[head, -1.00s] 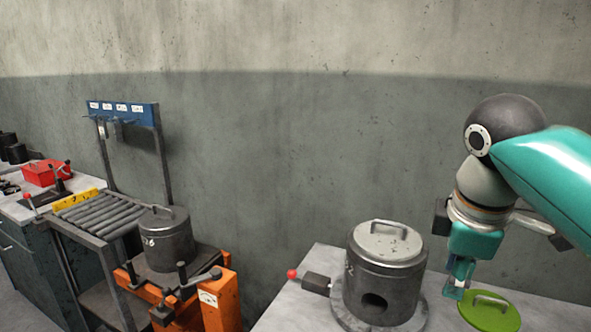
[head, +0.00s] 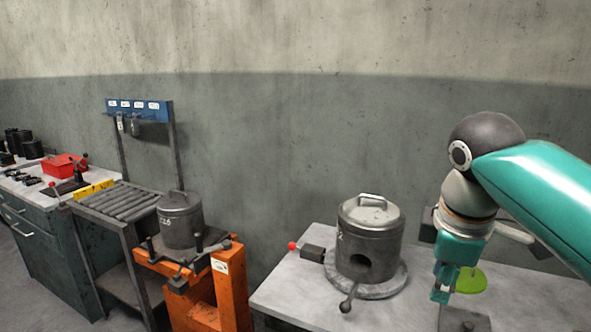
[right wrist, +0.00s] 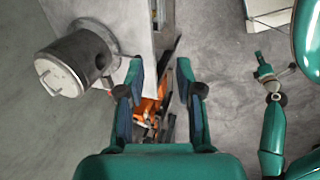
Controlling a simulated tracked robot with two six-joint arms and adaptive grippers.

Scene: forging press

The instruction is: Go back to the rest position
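My right gripper (head: 441,291) hangs from its teal arm, pointing down, at the right of the head view. It overlaps the left side of a green disc (head: 471,280) on the grey bench. In the right wrist view my right gripper (right wrist: 160,72) has its two fingers spread apart with nothing between them. A teal arm at the right of that view looks like my left arm, ending in a small left gripper (right wrist: 264,72); its finger state is too small to tell. The left gripper is not in the head view.
A grey lidded pot (head: 370,243) with a round opening stands on the bench (head: 290,294), left of my right gripper. Another pot (head: 180,220) sits on an orange stand (head: 233,290). A roller table (head: 120,202) and red box (head: 64,165) are farther left.

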